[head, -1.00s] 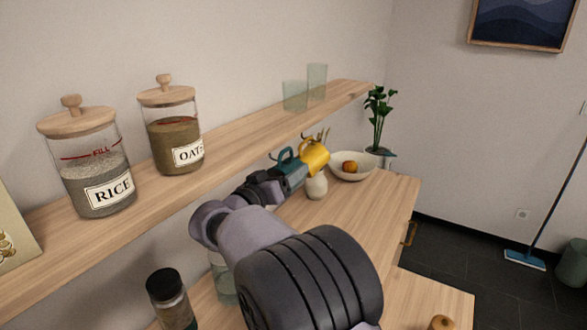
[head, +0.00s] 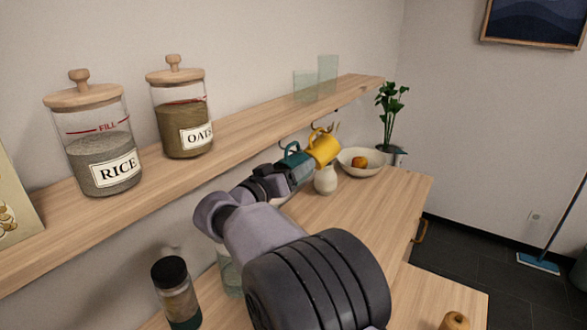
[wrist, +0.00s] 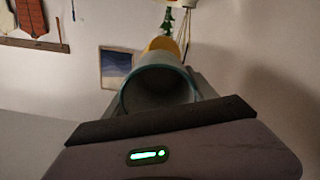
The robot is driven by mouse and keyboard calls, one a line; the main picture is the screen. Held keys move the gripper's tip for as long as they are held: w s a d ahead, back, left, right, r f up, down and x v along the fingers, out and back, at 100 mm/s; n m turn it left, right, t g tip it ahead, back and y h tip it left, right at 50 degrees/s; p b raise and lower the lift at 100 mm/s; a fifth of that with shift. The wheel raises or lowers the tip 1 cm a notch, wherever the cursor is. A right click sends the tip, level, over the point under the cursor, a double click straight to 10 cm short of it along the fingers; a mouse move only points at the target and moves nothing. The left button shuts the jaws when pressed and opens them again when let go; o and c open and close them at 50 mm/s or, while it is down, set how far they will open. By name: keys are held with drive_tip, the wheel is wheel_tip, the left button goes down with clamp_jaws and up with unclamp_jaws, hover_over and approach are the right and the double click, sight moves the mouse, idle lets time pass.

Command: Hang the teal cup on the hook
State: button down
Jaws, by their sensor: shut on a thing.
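The teal cup (head: 299,170) is held out over the counter, just below the front edge of the shelf, with its handle up. My gripper (head: 278,181) is shut on it from the near side. A dark hook (head: 284,139) under the shelf shows close to the cup's handle. I cannot tell whether handle and hook touch. In the wrist view the cup's open mouth (wrist: 157,92) faces the camera, above the dark edge of my gripper. The hook cannot be made out there.
A yellow cup (head: 323,149) hangs just beyond the teal cup, very close to it. A cream vase (head: 325,181) and a fruit bowl (head: 352,168) stand on the counter below. Rice (head: 100,150) and oats jars (head: 183,118) and two glasses stand on the shelf (head: 232,128).

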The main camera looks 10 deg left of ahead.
drive_tip(key=shift+c, duration=1.1)
unclamp_jaws()
drive_tip(key=p+v, duration=0.4)
drive_tip(key=v, duration=1.3)
drive_tip(key=shift+s+f, duration=0.15)
drive_tip(key=shift+s, duration=0.15)
